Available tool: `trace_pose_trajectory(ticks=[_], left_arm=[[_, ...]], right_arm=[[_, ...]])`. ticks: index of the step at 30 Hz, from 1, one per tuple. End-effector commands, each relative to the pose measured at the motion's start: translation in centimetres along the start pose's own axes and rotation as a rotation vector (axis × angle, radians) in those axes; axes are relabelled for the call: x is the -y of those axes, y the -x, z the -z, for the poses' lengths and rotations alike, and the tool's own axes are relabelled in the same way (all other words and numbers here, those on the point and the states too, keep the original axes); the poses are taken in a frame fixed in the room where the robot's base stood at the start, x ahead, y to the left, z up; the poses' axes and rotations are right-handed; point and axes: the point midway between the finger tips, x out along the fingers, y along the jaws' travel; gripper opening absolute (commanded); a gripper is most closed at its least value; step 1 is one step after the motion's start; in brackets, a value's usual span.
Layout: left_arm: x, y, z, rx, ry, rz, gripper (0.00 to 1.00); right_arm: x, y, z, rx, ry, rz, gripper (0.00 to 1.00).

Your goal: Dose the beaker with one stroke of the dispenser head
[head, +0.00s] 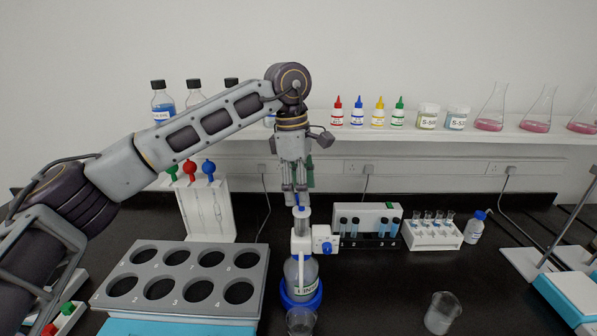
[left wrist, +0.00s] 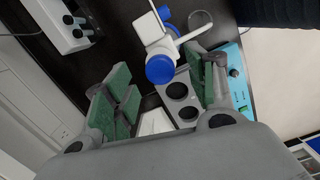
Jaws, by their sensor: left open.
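The bottle-top dispenser (head: 302,243) is a white head with a blue knob on its side, mounted on a clear labelled bottle (head: 301,272) in a blue ring base. A clear glass beaker (head: 301,321) stands in front of the bottle, cut by the bottom edge of the head view. My left gripper (head: 295,196) points down just above the top of the dispenser head. In the left wrist view its green-padded fingers (left wrist: 165,85) are spread apart, with the dispenser's blue top (left wrist: 160,68) showing between them. I cannot tell whether they touch. My right gripper is not in view.
A grey rack with several round holes (head: 170,257) stands left of the bottle. Vial racks (head: 433,234) stand behind to the right. Another beaker (head: 442,312) stands front right, with bare black bench (head: 385,285) between it and the bottle. A shelf (head: 420,131) runs behind.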

Motion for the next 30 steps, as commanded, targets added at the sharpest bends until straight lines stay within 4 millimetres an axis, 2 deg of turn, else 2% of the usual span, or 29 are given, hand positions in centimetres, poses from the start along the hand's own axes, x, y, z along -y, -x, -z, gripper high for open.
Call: trace_pose_trajectory(ticks=[9,21,30], left_arm=[[0.0,-2.5,0.0,0.001,0.0,-0.001,0.56],[0.0,-2.8,0.0,0.001,0.0,-0.001,0.55],[0.0,-2.8,0.0,0.001,0.0,-0.001,0.16]], right_arm=[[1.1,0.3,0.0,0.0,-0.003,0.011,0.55],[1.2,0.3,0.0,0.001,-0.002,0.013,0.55],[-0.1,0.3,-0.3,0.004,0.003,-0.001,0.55]])
